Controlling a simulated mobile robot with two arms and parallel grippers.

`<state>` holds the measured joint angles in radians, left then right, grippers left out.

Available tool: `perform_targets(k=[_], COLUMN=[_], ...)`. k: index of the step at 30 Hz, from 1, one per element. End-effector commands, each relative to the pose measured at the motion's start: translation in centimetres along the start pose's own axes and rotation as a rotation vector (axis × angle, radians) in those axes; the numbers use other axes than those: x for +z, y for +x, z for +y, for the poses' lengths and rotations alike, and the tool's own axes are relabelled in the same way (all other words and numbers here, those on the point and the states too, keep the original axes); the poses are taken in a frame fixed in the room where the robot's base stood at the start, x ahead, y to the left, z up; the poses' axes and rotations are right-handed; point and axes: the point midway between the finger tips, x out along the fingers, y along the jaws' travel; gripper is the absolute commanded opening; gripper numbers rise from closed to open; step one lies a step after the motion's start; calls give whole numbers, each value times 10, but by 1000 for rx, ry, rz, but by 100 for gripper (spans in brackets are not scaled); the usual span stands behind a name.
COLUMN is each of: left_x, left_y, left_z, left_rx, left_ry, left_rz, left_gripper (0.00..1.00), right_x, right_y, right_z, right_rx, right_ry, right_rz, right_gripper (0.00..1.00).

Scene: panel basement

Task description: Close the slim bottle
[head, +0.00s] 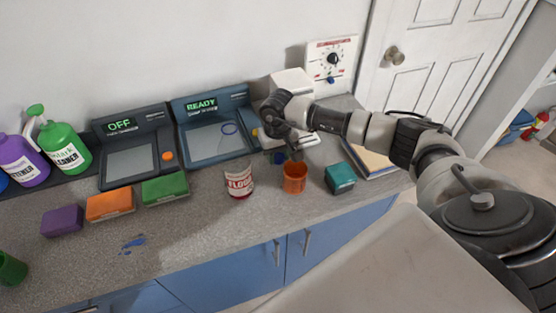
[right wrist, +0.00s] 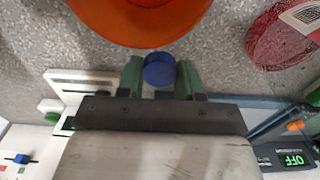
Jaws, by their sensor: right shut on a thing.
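My right gripper (head: 296,152) is over the counter, close behind the top of an orange cup (head: 295,178). In the right wrist view, the green fingertips (right wrist: 160,76) are shut on a round blue cap (right wrist: 159,69). The orange cup (right wrist: 140,15) fills the top of that view, just beyond the cap; I cannot tell whether they touch. I cannot make out a slim bottle for certain; one may be hidden behind the gripper or the cup. My left gripper is not in view.
A red-and-white can (head: 239,182) and a teal box (head: 340,178) flank the cup. Two devices stand behind, reading OFF (head: 128,155) and READY (head: 215,135). Purple (head: 62,221), orange (head: 110,205) and green (head: 165,188) blocks lie left. The counter's front middle is mostly clear.

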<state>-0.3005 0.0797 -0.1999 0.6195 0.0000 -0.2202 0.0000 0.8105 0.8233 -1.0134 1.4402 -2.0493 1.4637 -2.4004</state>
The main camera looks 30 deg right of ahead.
Motion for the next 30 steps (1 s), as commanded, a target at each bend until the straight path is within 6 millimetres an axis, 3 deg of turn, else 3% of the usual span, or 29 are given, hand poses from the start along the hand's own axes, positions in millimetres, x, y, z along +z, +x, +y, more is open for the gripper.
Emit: perform_targets(k=[6, 12, 30], left_x=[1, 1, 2], left_y=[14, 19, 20], left_z=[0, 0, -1], left_rx=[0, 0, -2], left_ry=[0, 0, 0], left_rz=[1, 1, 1], left_gripper=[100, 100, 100], right_x=[-1, -1, 3], right_y=[-44, -71, -78], right_z=[0, 0, -3], right_rx=[0, 1, 2], right_ry=[-1, 0, -6], right_rz=[6, 3, 0], right_gripper=[14, 14, 14])
